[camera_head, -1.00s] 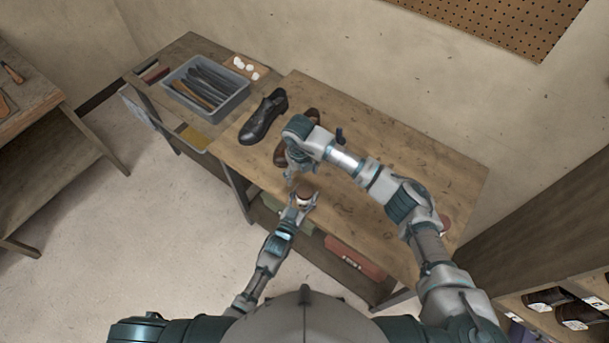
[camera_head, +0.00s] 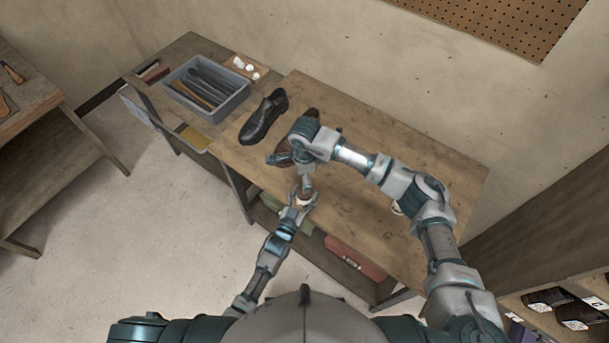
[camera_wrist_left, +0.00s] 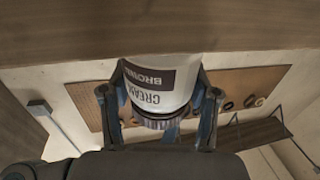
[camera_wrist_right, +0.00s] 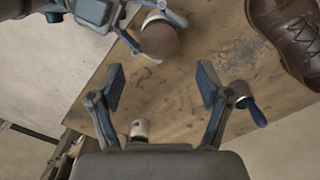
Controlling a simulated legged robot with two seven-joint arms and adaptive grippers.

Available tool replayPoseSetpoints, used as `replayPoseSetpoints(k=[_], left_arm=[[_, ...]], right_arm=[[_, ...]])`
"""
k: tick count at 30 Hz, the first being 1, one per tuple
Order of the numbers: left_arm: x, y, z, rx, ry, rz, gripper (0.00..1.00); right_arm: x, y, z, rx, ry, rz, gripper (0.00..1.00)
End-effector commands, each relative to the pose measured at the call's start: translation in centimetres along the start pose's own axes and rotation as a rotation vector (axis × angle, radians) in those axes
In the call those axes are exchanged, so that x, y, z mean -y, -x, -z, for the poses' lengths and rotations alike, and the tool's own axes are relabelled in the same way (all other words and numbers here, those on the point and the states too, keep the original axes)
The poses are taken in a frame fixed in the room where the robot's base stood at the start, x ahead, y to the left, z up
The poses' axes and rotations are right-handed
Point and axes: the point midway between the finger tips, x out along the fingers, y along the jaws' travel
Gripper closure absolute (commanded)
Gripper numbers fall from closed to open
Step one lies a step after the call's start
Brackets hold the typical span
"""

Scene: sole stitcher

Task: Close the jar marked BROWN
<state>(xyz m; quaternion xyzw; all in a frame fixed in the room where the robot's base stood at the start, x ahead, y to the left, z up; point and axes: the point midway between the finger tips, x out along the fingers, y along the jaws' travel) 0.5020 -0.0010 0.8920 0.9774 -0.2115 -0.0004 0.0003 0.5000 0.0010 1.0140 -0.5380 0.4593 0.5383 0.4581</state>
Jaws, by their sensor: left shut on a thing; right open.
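My left gripper (camera_wrist_left: 160,98) is shut on a white jar (camera_wrist_left: 165,75) lettered CREAM BROWN, upside down in the left wrist view. A dark ribbed band (camera_wrist_left: 158,122) shows at one end. In the right wrist view the jar's round brown end (camera_wrist_right: 160,40) faces me; I cannot tell whether a lid is seated there. My right gripper (camera_wrist_right: 161,88) is open and empty, its fingers pointing towards the jar but apart from it. In the head view the jar (camera_head: 304,202) is at the bench's front edge, just below the right gripper.
A brown shoe (camera_wrist_right: 290,35) and a black shoe (camera_head: 263,118) stand on the bench (camera_head: 440,165). A blue-handled tool (camera_wrist_right: 252,110) lies near the right gripper. A small white object (camera_head: 398,209) sits near my right forearm. A grey bin (camera_head: 225,105) stands at left.

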Motion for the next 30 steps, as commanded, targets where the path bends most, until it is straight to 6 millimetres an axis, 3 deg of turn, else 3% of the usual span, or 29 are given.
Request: replayPoseSetpoints(k=[5, 18, 30], left_arm=[[0.0, 0.0, -0.1, 0.002, 0.001, 0.000, 1.00], [0.0, 0.0, -0.1, 0.002, 0.001, 0.000, 1.00], [0.0, 0.0, -0.1, 0.002, 0.001, 0.000, 1.00]], right_arm=[[-0.1, -1.4, 0.0, 0.000, -0.002, -0.005, 0.22], [-0.1, -7.4, -0.1, 0.001, -0.002, -0.002, 0.22], [0.0, -8.0, 0.0, 0.000, -0.002, 0.000, 0.22]])
